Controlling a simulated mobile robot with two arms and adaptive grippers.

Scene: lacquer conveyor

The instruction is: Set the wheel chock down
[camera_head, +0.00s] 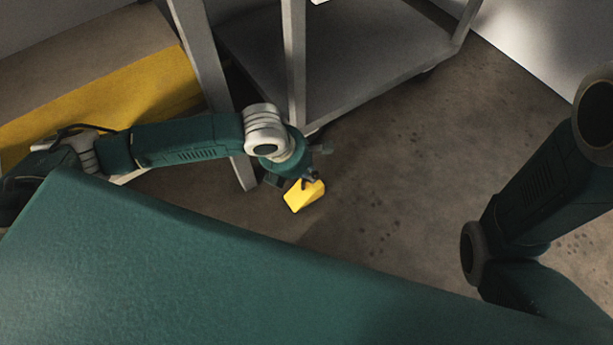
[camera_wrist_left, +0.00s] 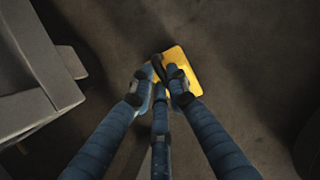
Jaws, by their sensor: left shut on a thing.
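The yellow wheel chock (camera_head: 304,197) is a small block at the end of my left arm in the head view. It also shows in the left wrist view (camera_wrist_left: 190,62), beyond the fingertips. My left gripper (camera_head: 306,183) is shut on the chock, and its dark fingers (camera_wrist_left: 164,76) close around a dark part at the chock's near side. The floor lies below the chock, but I cannot tell whether the two touch. My right arm shows at the right of the head view; its gripper is out of frame.
A grey metal cart (camera_head: 340,60) stands beside my left gripper, with a leg close to the wrist. A yellow band (camera_head: 110,95) lies at the left. Bare concrete floor (camera_head: 400,190) is clear to the right of the chock. A pale wall panel (camera_head: 545,45) stands at the upper right.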

